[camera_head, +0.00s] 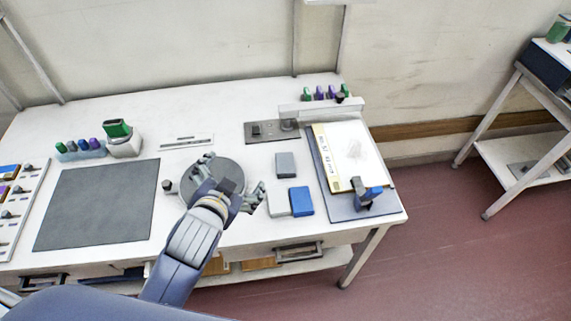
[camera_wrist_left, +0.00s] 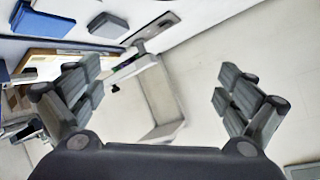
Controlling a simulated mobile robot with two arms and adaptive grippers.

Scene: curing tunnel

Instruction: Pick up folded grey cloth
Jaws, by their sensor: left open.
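A small folded grey cloth (camera_head: 285,165) lies flat on the white table, right of my left gripper. A light grey folded piece (camera_head: 277,203) and a blue folded piece (camera_head: 300,201) lie side by side just in front of it. My left gripper (camera_head: 231,179) is open and empty, over the round dark grey disc (camera_head: 231,170), with its fingers spread apart. In the left wrist view the open fingers (camera_wrist_left: 162,90) frame no object between them up close. A blue piece (camera_wrist_left: 45,20) shows at the upper left there. My right gripper is out of view.
A tray with a paper board (camera_head: 350,158) stands right of the cloths, with a blue and dark clamp-like item (camera_head: 366,190) on its front. A dark mat (camera_head: 98,205) lies at left. A low ledge with colored items (camera_head: 320,108) is behind.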

